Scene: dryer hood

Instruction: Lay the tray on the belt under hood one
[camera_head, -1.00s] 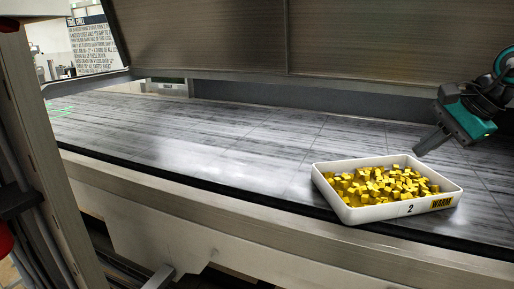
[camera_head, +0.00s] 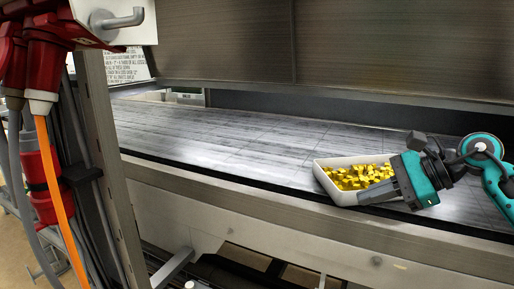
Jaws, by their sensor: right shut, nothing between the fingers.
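The white tray (camera_head: 343,197) holds many small yellow cubes (camera_head: 358,177). It lies on the grey belt (camera_head: 230,137), close to the belt's front edge, below the metal hood panel (camera_head: 390,45). My right gripper (camera_head: 372,195), teal and black, is shut and empty. It overlaps the tray's right part in the picture and hides that end; I cannot tell whether it touches the tray. My left gripper is out of view.
A metal post (camera_head: 108,165) stands at the left, with red plugs (camera_head: 45,60) and an orange cable (camera_head: 62,200). A steel rail (camera_head: 270,206) runs along the belt's front. The belt left of the tray is clear.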

